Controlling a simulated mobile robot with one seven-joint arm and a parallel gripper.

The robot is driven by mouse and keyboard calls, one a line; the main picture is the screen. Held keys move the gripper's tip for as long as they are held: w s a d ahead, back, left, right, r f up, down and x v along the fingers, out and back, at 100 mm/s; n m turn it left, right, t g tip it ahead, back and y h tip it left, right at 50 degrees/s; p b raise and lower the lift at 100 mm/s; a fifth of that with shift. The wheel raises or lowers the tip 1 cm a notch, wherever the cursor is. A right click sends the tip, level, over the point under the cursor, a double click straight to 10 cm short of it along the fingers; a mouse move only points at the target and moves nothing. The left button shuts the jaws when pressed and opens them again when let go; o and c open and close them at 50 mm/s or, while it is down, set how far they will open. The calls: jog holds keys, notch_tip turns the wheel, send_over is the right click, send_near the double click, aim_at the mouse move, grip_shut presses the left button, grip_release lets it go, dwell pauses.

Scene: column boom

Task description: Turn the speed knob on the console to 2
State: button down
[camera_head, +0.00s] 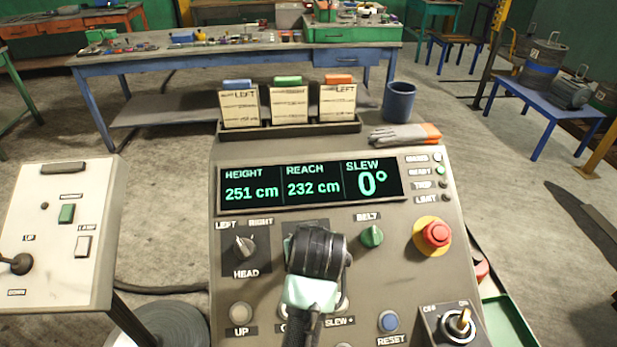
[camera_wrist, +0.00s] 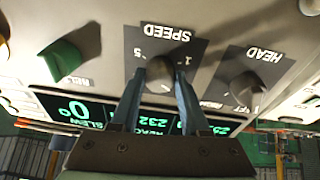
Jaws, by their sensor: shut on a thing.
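The grey speed knob (camera_wrist: 159,72) sits on its dark plate marked SPEED (camera_wrist: 168,38) in the wrist view, which shows the console upside down. A 5 and a 1 are readable on the plate; the knob's pointer cannot be made out. My gripper (camera_wrist: 160,85) has its two blue-grey fingers on either side of the knob, shut on it. In the head view my gripper and wrist cover the speed knob on the console (camera_head: 385,275). The display (camera_head: 312,183) reads height 251 cm, reach 232 cm, slew 0°.
The HEAD knob (camera_head: 245,247) is left of my gripper, and the green BELT knob (camera_head: 371,237) is right of it. A red stop button (camera_head: 436,234) is farther right. Gloves (camera_head: 405,135) and a card rack (camera_head: 290,127) stand at the console's back.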

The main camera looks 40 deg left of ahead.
dwell(0.3)
jog(key=shift+c, duration=1.9)
grip_release()
jog(key=v, duration=1.3)
jog(key=shift+b, duration=0.4)
